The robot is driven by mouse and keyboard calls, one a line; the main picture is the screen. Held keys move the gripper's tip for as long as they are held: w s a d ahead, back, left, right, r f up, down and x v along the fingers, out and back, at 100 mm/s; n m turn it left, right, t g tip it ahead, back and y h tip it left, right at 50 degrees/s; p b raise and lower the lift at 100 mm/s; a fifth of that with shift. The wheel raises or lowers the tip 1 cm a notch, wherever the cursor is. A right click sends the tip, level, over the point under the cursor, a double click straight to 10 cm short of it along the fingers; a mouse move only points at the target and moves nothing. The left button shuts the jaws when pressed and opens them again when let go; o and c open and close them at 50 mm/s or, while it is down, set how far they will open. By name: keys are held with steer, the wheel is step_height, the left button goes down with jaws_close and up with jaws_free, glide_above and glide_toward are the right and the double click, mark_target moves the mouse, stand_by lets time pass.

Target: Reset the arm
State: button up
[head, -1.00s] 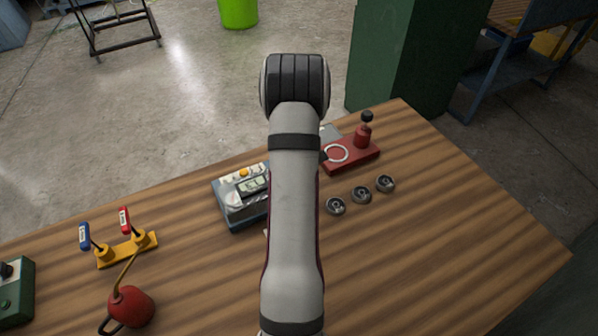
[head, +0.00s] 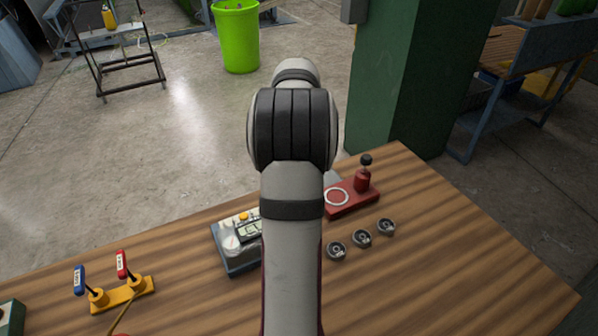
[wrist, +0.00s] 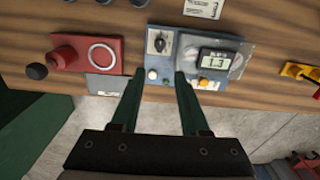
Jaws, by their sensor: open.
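My gripper (wrist: 160,100) shows in the wrist view with its two dark green fingers apart and nothing between them. Its fingertips appear in front of the near edge of a blue-grey meter box (wrist: 230,58), whose display reads about 1.3. Whether they touch it I cannot tell. In the head view my arm hides the gripper and covers part of the meter box (head: 232,262).
A red base with a white ring (head: 352,199) and several round metal parts (head: 361,239) are right of my arm on the wooden table (head: 450,270). A yellow stand with blue and red handles (head: 122,294) is left. A green pillar (head: 385,80) stands behind.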

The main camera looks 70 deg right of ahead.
steer(key=shift+r, duration=0.3)
steer(key=w+a+r+n, duration=0.1)
steer(key=w+a+r, duration=0.3)
steer(key=w+a, duration=0.8)
steer(key=s+a+r+n+y, duration=0.1)
steer(key=a, duration=1.8)
steer(key=s+a+f, duration=0.2)
steer(key=s+a, duration=0.3)
steer(key=a, duration=0.2)
steer(key=s+a+f+n, duration=0.1)
steer(key=s+a, duration=0.5)
steer(key=a, duration=0.2)
steer(key=shift+a+f+y, duration=0.15)
steer(key=shift+f+y, duration=0.2)
steer(key=shift+y, duration=0.05)
